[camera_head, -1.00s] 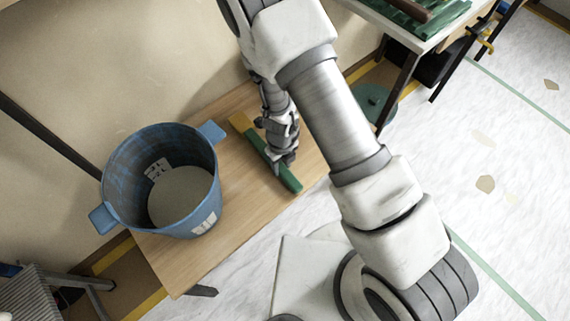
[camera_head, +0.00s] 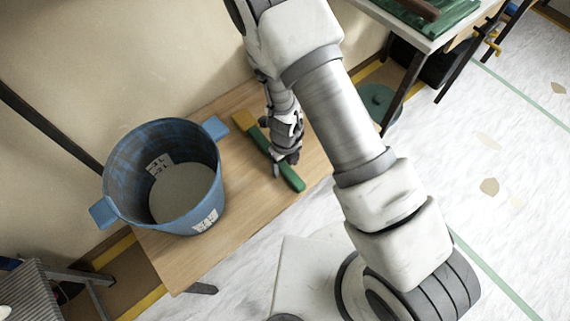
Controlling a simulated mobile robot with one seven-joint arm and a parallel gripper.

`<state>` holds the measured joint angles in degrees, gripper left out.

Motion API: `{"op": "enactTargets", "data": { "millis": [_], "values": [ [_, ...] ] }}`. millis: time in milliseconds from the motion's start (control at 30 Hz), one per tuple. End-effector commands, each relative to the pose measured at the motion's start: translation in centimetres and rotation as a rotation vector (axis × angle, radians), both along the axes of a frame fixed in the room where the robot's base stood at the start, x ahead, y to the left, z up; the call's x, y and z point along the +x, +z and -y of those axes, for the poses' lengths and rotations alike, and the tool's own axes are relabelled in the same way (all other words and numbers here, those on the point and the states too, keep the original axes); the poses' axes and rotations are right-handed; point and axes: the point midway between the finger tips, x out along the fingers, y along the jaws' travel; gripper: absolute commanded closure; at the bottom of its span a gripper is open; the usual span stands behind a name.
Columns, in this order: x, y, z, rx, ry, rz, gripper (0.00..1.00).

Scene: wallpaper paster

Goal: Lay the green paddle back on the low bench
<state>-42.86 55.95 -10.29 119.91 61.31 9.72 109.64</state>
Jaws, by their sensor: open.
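The wrist hides part of the paddle. I cannot tell whether the fingers touch it.
A large blue bucket (camera_head: 205,215) with pale contents stands on the bench, left of the paddle. A table (camera_head: 425,38) with green material is at the upper right. A striped stool or rack (camera_head: 30,295) is at the lower left. Bare bench lies in front of the paddle.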

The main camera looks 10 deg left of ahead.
Motion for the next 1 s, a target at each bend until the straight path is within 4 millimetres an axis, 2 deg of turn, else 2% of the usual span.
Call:
{"op": "enactTargets", "data": {
  "millis": [33,100,267,600,800,1000],
  "values": [
    [0.1,1.7,-0.1,0.001,0.001,0.003,0.28],
    [0.1,3.2,-0.2,0.002,0.002,0.004,0.28],
    [-0.2,5.9,-0.2,0.001,0.002,0.003,0.28],
    [-0.2,13.1,-0.3,0.002,0.001,0.003,0.28],
    [-0.2,16.1,-0.3,0.002,0.001,0.002,0.28],
    [-0.2,17.3,-0.2,0.001,0.000,0.002,0.28]
  ]
}}
